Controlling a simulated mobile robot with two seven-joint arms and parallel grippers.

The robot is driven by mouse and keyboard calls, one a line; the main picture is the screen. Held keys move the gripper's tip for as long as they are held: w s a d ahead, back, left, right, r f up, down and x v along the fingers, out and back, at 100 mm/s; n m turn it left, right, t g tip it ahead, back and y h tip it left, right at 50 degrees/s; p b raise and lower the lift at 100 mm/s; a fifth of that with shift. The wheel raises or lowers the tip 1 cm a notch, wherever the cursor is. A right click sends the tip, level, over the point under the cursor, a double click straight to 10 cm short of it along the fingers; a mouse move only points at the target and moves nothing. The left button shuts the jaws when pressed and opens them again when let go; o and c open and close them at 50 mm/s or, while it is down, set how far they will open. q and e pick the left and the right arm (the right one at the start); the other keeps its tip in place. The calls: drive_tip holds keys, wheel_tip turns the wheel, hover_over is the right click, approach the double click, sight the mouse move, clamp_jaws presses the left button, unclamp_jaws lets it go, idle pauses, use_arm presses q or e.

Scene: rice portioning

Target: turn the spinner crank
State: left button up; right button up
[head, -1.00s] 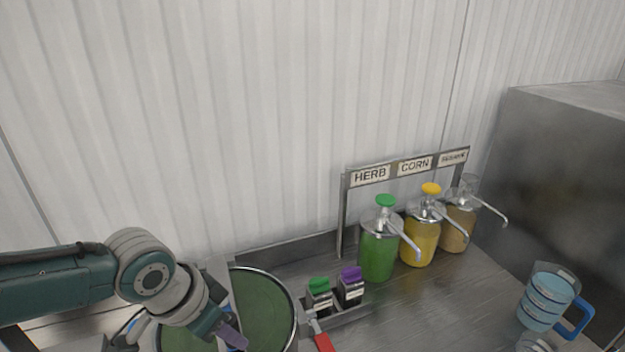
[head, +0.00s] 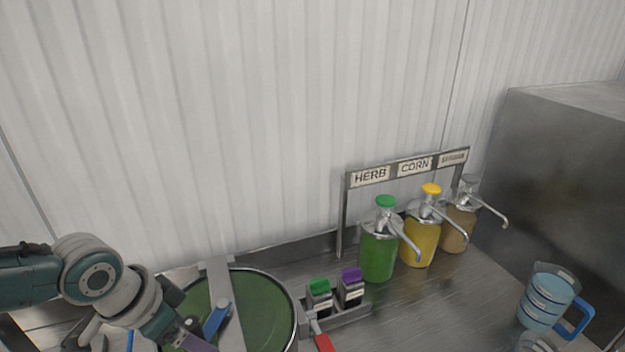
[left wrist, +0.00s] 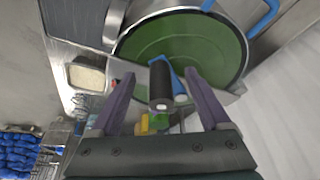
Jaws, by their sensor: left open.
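The spinner is a round green bowl (head: 262,300) with a steel rim and a grey bar (head: 222,285) across it. It also shows in the left wrist view (left wrist: 215,45). A blue crank arm (head: 216,318) sits on the bar near the middle. In the left wrist view the crank's black cylindrical handle (left wrist: 160,82) appears between the two purple fingers of my left gripper (left wrist: 160,76), with a gap on each side. My left gripper (head: 188,338) is open. In the head view it is at the lower left of the bowl, partly cut off by the frame edge. My right gripper is not in view.
Green and purple-topped small containers (head: 335,292) stand right of the bowl, near a red handle (head: 323,342). Pump jars, green (head: 378,258), yellow (head: 419,245) and tan (head: 459,228), stand under a label rack (head: 411,167). A blue-handled pitcher (head: 548,298) stands at the right.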

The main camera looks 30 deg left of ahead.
use_arm(q)
drive_tip(key=shift+r, duration=0.1)
wheel_tip(320, 180, up, 9)
drive_tip(key=p, duration=0.9)
drive_tip(key=shift+d, duration=0.1)
drive_tip(key=s+d+r+m+h, duration=0.15)
drive_tip(key=s+d, duration=0.25)
drive_tip(key=d, duration=0.4)
drive_tip(key=s+d+r+m, duration=0.1)
drive_tip(key=s+d+r, duration=0.2)
drive_tip(key=d, duration=0.4)
drive_tip(key=s+a+r+n+y, duration=0.1)
drive_tip(key=s+r, duration=0.4)
drive_tip(key=r, duration=0.5)
drive_tip(key=shift+s+a+n+y, duration=0.4)
drive_tip(key=shift+n+y, duration=0.15)
drive_tip(key=shift+n, duration=0.3)
